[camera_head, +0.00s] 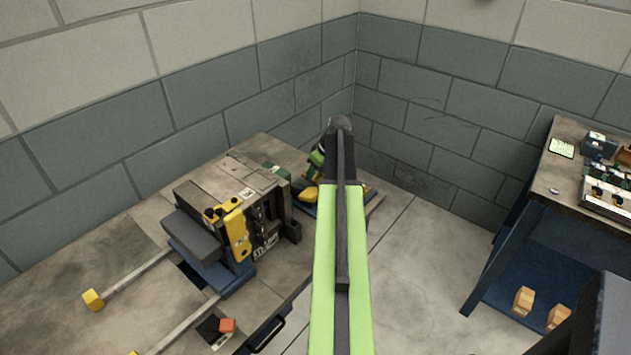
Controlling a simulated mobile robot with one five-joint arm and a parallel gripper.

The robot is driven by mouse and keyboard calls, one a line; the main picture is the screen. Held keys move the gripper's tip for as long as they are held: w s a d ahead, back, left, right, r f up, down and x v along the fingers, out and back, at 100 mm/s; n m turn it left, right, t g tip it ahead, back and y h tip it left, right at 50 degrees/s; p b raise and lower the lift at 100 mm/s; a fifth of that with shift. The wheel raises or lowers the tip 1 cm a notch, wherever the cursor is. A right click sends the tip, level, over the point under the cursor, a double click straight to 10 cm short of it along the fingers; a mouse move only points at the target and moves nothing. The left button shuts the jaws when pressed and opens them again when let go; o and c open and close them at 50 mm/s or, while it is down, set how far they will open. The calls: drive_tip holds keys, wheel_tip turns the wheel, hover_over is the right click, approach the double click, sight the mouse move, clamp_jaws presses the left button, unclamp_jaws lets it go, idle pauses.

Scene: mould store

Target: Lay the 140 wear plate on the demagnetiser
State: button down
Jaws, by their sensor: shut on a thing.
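My green and black arm reaches away over the bench and bends down at its far end. My gripper (312,178) is mostly hidden behind the arm, near the bench's far right corner. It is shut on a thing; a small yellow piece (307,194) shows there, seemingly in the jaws. I cannot read a 140 on it. A blue-edged, low unit (371,192) with yellow parts lies under and beside the gripper, partly covered by the arm; I cannot tell whether it is the demagnetiser. Whether the yellow piece touches it is hidden.
A grey block assembly with a yellow bracket (237,235) stands on the bench (80,265), left of my arm. Rails with yellow ends (93,299) run towards the front left. A second, blue-legged bench (565,180) stands right, with tan blocks (523,301) low down. Walls close the back.

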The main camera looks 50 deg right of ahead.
drive_tip(key=shift+f+b, duration=0.75)
drive_tip(key=shift+f, duration=0.65)
drive_tip(key=c, duration=1)
unclamp_jaws()
drive_tip(key=shift+s+r+p, duration=0.1)
drive_tip(key=shift+r+p, duration=0.5)
drive_tip(key=p+v, duration=1)
drive_tip(key=v, duration=0.1)
drive_tip(key=shift+s+r, duration=0.1)
drive_tip(key=shift+r, duration=0.1)
